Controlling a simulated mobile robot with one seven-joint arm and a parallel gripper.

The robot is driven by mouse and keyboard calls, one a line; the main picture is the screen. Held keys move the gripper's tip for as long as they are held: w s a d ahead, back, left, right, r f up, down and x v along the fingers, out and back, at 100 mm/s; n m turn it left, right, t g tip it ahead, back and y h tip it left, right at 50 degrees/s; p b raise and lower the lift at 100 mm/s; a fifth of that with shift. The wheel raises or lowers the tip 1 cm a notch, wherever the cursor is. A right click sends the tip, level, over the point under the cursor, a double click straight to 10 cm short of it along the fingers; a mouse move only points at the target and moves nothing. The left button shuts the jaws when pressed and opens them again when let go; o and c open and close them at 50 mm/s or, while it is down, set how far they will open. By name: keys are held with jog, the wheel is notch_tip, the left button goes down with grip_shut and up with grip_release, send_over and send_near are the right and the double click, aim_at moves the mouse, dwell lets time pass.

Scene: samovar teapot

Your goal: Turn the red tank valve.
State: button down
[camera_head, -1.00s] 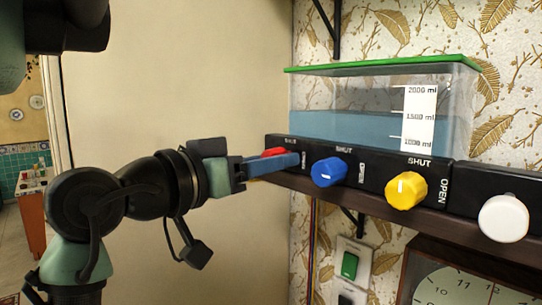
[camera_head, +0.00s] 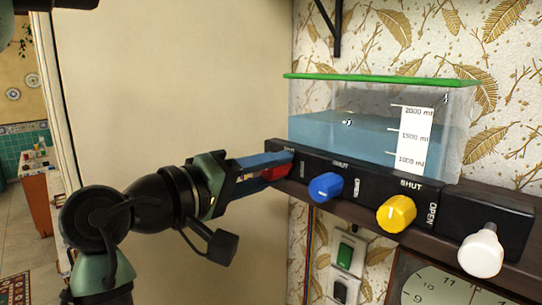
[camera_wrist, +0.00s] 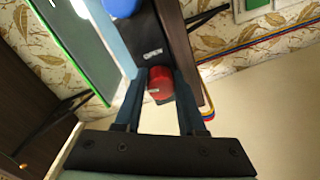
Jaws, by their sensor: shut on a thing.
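The red tank valve (camera_head: 276,172) is a knob at the left end of the black valve panel, partly hidden by my fingers. In the wrist view the red valve (camera_wrist: 160,84) sits between both finger pads. My gripper (camera_head: 270,168) reaches it from the left and is shut on it; it also shows in the wrist view (camera_wrist: 159,92). The clear tank (camera_head: 375,130) with a green lid stands above the panel and holds blue-grey water, with its level near the 1500 ml mark.
A blue knob (camera_head: 325,187), a yellow knob (camera_head: 396,213) and a white knob (camera_head: 481,253) stick out to the right along the panel. Below are a green wall switch (camera_head: 345,253) and a clock (camera_head: 440,283). The beige wall at left is bare.

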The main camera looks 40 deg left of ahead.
jog(key=shift+n+p, duration=1.1)
jog(key=shift+n, duration=0.5)
jog(key=c, duration=0.5)
grip_release()
jog(key=s+a+b, duration=0.1)
jog(key=s+b, duration=0.5)
jog(key=s, duration=0.7)
jog(key=shift+r, duration=0.35)
